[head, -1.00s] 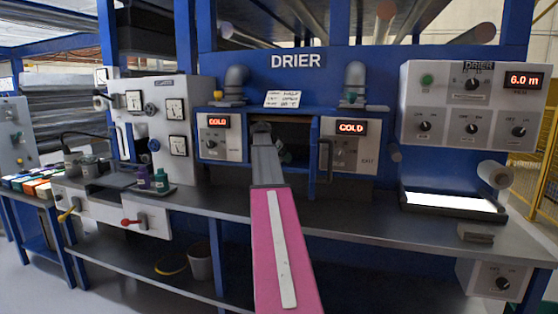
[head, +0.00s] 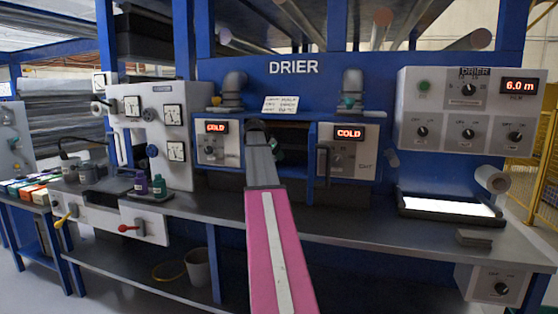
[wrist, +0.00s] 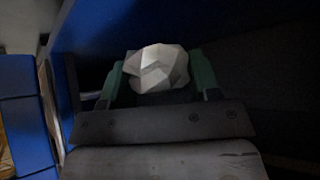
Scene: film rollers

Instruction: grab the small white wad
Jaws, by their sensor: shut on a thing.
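The small white wad (wrist: 157,68) is a faceted, crumpled lump in the wrist view. My gripper (wrist: 158,84) has its two green fingers on either side of it and is shut on it. The fingers' lower parts and a dark grey palm show below the wad. In the head view my pink and grey arm reaches into the dark opening of the drier between its two COLD panels. My gripper (head: 275,147) shows there only as a small greenish part, mostly hidden by my wrist. The wad cannot be made out in the head view.
Panels with COLD displays (head: 217,143) (head: 348,146) flank the opening closely. A dark handle stands at its right side. A blue wall (wrist: 90,30) lies close at left in the wrist view. The bench holds bottles (head: 158,186) at left and a lit tray (head: 447,206) at right.

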